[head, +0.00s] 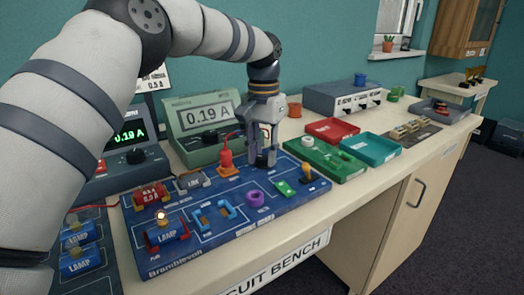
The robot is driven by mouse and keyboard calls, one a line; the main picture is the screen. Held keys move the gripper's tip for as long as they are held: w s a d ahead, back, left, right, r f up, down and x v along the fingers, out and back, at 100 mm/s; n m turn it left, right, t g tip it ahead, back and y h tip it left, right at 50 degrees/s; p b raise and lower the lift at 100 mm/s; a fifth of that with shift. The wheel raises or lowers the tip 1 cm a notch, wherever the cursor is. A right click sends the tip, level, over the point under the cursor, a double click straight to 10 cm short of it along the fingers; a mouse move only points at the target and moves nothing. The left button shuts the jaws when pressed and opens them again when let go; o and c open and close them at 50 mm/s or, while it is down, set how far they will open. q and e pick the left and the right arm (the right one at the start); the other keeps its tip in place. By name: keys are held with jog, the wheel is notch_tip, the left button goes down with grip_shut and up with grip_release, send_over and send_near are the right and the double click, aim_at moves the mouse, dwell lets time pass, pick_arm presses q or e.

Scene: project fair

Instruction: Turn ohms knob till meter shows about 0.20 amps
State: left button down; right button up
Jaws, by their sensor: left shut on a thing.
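My left gripper (263,162) points down at the back right of the blue circuit board (188,262). Its fingers are shut on the ohms knob, which they hide almost wholly; its label and pointer cannot be read. A red plug-like part (226,165) stands just left of the gripper. The small lamp bulb (162,218) on the board glows. My right gripper is not in view.
A dark supply unit (128,181) at the left also shows 0.19 A. The board carries a purple ring (257,198) and blue holders (210,216). Right of it are a green board (325,160), a red tray (331,139) and a teal tray (371,156).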

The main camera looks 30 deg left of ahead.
aim_at(263, 157)
pick_arm(q)
jog(key=c, duration=1.3)
grip_release()
jog(key=shift+r, duration=0.15)
notch_tip(263, 157, up, 12)
jog(key=shift+f, duration=0.1)
